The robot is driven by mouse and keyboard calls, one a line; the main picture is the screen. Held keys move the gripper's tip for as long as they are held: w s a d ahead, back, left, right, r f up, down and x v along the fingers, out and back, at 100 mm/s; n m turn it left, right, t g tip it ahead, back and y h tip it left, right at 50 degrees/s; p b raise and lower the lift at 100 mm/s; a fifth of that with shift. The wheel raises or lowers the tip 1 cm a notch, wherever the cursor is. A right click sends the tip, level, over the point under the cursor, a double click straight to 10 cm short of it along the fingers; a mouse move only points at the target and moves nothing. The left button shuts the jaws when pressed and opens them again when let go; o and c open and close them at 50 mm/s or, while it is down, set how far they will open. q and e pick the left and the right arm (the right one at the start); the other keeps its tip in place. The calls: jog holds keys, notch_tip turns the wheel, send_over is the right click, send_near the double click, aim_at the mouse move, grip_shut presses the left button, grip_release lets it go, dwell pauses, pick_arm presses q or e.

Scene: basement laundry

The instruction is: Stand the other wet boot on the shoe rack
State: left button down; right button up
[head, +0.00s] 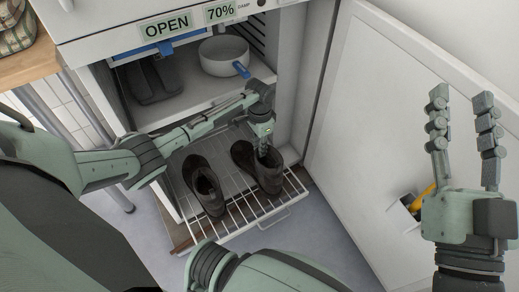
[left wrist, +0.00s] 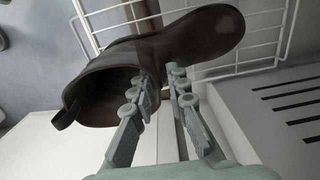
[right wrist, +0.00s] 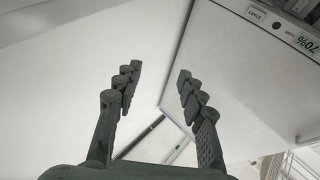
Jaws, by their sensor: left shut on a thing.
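Two dark brown boots are at the white wire shoe rack (head: 237,218), which is pulled out of the cabinet bottom. The left boot (head: 204,187) stands upright on the rack. The right boot (head: 243,155) is upright beside it, toe toward the cabinet's far side unclear. My left gripper (head: 264,146) is shut on the upper wall of this right boot, which fills much of the left wrist view (left wrist: 195,38). I cannot tell whether its sole touches the wires. My right gripper (head: 462,122) is open and empty in front of the open door.
The white cabinet door (head: 375,110) stands open at right, with a yellow object (head: 424,196) in its pocket. A wooden surface (head: 32,62) is at upper left.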

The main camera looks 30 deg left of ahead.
pick_arm(q)
jog(key=shift+f, duration=0.2)
jog(key=c, duration=1.5)
grip_release()
pick_arm(e)
jog(key=shift+s+r, duration=0.15)
jog(key=shift+r, duration=0.2)
